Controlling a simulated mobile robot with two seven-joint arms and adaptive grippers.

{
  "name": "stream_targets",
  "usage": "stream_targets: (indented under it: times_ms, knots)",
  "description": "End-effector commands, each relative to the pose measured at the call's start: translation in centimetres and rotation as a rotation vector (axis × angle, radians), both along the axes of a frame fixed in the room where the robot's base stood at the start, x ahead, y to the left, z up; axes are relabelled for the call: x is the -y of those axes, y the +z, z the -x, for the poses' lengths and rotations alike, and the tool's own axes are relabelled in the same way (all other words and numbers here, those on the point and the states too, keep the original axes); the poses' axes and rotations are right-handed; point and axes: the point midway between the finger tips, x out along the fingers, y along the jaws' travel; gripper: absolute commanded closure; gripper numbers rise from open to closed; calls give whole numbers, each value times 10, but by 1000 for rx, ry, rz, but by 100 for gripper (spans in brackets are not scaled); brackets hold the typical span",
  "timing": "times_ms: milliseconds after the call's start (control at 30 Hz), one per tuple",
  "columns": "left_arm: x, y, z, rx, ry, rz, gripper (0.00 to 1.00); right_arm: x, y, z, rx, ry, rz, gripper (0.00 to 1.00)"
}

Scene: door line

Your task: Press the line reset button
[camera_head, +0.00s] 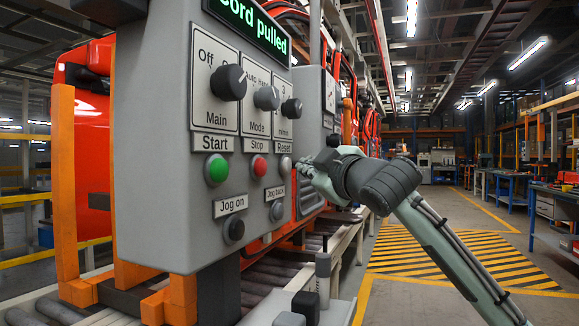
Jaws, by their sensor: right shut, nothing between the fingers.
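The grey control panel (150,120) stands large at the left. The reset button (285,164) is a small pale round button at the panel's right edge, under the Reset label (284,147). My right gripper (299,166) is shut and empty, its tips just right of the reset button. I cannot tell whether the tips touch it. The green start button (216,169) and the red stop button (259,166) sit to the left in the same row. My left gripper is not in view.
The display (252,25) shows green text ending "ord pulled". Dark knobs sit above the buttons, including the main knob (228,82). The jog on button (234,230) and jog back button (277,211) are below. Rollers run under the panel.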

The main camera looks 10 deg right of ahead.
Motion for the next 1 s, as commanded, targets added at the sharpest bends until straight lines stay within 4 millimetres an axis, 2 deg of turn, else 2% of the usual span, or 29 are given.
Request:
stream_targets:
  times_ms: [367,1000]
  knots:
    - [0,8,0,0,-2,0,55,-7,1,-4,-1,1,0,100]
    - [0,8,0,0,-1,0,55,-9,0,-6,0,0,0,100]
